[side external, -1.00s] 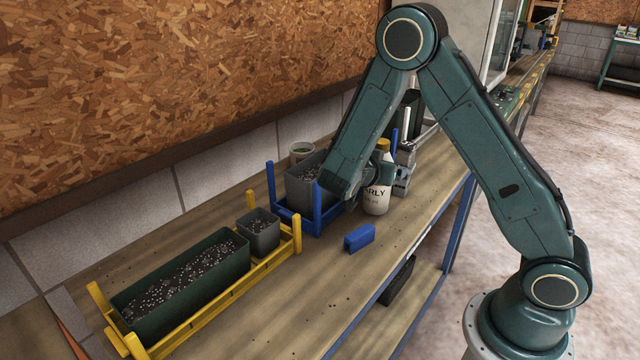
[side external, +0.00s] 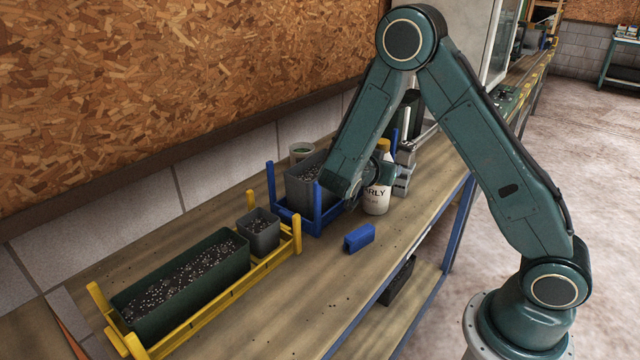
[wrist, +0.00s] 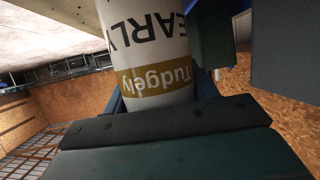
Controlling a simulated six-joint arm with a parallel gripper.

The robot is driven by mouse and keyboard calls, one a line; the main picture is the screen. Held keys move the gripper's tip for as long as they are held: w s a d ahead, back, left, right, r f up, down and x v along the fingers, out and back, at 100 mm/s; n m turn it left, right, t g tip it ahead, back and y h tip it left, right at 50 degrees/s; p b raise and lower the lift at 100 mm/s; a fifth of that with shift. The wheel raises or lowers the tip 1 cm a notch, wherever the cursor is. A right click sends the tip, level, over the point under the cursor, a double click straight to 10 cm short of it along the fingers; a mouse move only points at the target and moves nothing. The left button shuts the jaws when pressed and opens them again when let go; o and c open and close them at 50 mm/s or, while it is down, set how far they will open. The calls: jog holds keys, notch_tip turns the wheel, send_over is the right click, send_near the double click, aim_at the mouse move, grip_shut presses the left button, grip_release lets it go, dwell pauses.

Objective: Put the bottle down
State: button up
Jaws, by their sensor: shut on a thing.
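The white bottle (side external: 376,196) has a yellow cap and dark lettering. It stands upright in the side view, its base at or very close to the wooden bench top (side external: 330,275); I cannot tell whether it touches. My gripper (wrist: 160,98) is shut on the bottle, whose white body with a gold band also fills the middle of the wrist view (wrist: 150,50). In the side view my wrist partly hides the bottle's left side and the fingers.
Left of the bottle, a blue rack (side external: 318,212) holds a grey soil-filled pot (side external: 300,185). A blue block (side external: 359,238) lies in front. A yellow rack (side external: 215,302) holds a long green planter (side external: 140,318) and a small pot (side external: 262,240). Bare bench lies between the blue block and the yellow rack.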

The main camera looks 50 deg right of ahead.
jog(key=shift+r, duration=0.2)
notch_tip(320, 180, up, 20)
jog(key=shift+f, duration=0.15)
dwell(0.7)
jog(key=shift+w, duration=0.1)
dwell(0.5)
jog(key=w+a+n+t+y, duration=0.1)
jog(key=w+a+n+t, duration=0.3)
jog(key=w+a, duration=1.8)
jog(key=shift+w+a+r+n+t+y, duration=0.25)
jog(key=shift+w+t, duration=0.35)
jog(key=shift+w, duration=1.6)
jog(key=shift+d+f, duration=0.1)
jog(key=shift+f, duration=0.1)
notch_tip(320, 180, down, 16)
jog(key=shift+r, duration=0.25)
